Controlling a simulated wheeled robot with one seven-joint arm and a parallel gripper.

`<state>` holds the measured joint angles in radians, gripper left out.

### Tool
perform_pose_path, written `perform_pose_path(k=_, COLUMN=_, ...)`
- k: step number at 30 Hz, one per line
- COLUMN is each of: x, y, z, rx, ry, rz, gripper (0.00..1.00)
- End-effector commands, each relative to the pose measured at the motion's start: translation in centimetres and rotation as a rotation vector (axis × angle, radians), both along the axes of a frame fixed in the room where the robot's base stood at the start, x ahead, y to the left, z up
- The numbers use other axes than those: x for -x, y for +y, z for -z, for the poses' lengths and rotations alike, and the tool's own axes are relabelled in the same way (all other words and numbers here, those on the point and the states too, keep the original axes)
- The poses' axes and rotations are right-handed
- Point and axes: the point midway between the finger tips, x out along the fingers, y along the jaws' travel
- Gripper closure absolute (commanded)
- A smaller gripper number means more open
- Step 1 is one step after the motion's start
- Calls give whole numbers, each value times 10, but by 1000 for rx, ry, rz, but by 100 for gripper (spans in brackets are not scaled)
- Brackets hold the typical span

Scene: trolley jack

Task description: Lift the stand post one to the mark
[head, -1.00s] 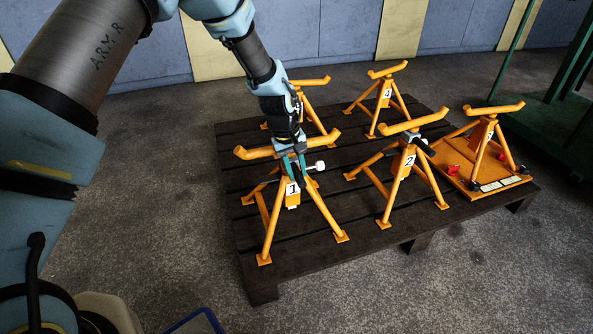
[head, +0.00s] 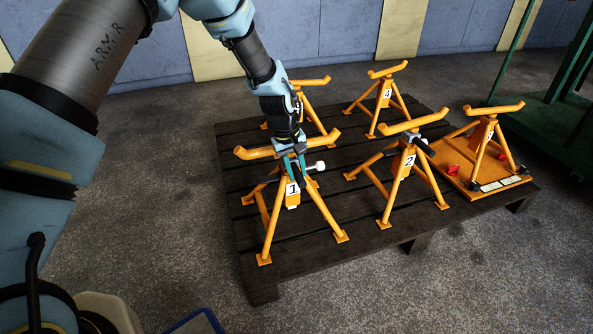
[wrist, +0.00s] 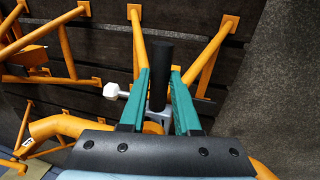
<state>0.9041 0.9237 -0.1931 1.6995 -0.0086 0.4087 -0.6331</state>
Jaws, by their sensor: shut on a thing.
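The orange stand labelled 1 (head: 293,197) stands upright at the front left of a dark pallet, its feet on the boards. Its post carries a curved orange saddle (head: 256,153) at the top. My gripper (head: 292,172) is at the head of stand 1, just under the saddle. In the wrist view the green fingers of my gripper (wrist: 160,112) are on either side of a grey part with a black upright handle (wrist: 162,75), shut on it. A white knob (wrist: 112,91) sticks out to one side there. I see no height mark clearly.
The stand labelled 2 (head: 408,165) stands close on the right. Stand 4 (head: 385,95) and another stand (head: 312,105) are behind. One more stand (head: 484,130) is on an orange board (head: 455,173) at the right. The dark pallet (head: 262,285) has bare concrete in front.

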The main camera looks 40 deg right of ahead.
Motion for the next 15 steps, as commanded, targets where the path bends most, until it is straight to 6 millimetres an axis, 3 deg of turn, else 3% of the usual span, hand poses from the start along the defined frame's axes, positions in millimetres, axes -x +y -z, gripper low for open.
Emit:
perform_pose_path(k=8, x=0, y=1, z=-2, rx=-1, ry=1, rz=0, gripper=100)
perform_pose_path(k=15, x=0, y=0, z=-31, rx=-1, ry=0, rz=1, gripper=100)
